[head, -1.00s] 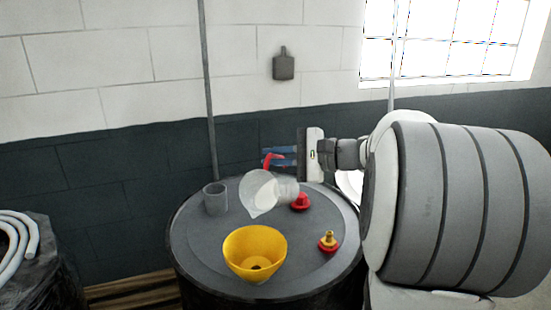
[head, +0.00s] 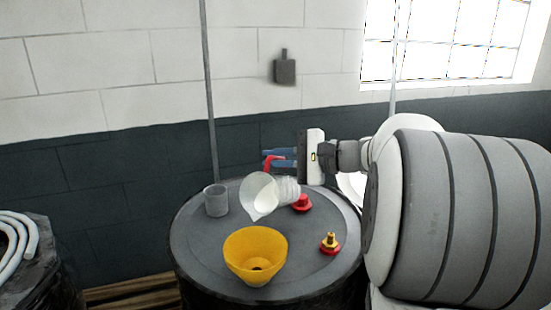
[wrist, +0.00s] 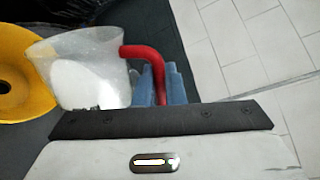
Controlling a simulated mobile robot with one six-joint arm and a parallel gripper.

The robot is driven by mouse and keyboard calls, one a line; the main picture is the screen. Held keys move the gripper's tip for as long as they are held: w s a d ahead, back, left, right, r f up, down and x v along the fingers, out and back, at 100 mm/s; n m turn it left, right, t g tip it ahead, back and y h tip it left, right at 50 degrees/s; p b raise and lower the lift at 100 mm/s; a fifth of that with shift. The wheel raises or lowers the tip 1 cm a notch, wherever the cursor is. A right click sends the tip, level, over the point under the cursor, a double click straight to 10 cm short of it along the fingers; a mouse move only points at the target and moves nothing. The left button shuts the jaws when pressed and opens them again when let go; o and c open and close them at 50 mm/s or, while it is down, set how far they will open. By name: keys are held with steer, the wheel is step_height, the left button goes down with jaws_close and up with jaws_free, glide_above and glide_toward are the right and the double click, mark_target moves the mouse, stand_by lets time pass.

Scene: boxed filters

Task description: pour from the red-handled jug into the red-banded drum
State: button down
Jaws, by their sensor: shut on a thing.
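The translucent jug (head: 261,194) with a red handle (head: 273,159) is tilted far over, its spout pointing down and left, above the drum top. My gripper (head: 272,157) is shut on the red handle; its blue fingers also show in the wrist view (wrist: 160,84). Pale contents show inside the jug (wrist: 85,62). A yellow funnel (head: 256,246) stands on the dark drum (head: 205,262), below and slightly left of the jug. No stream is visible between spout and funnel. The drum's red band cannot be made out.
A thin grey pipe (head: 208,90) rises behind the drum. White hoses (head: 14,245) lie at the far left.

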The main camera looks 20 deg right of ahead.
mark_target(267, 169)
steer(key=shift+s+a+f+n+b, duration=0.7)
steer(key=shift+n+b, duration=0.2)
steer(key=shift+b, duration=1.75)
stand_by(0.9)
steer(key=shift+s+a+f+n+t+h+b, duration=0.3)
steer(key=shift+a+n+b, duration=0.1)
steer(key=shift+b, duration=0.75)
stand_by(0.8)
steer(key=shift+s+a+r+n+b, duration=0.4)
steer(key=shift+s+n+b, duration=0.2)
steer(key=shift+b, duration=0.5)
stand_by(1.5)
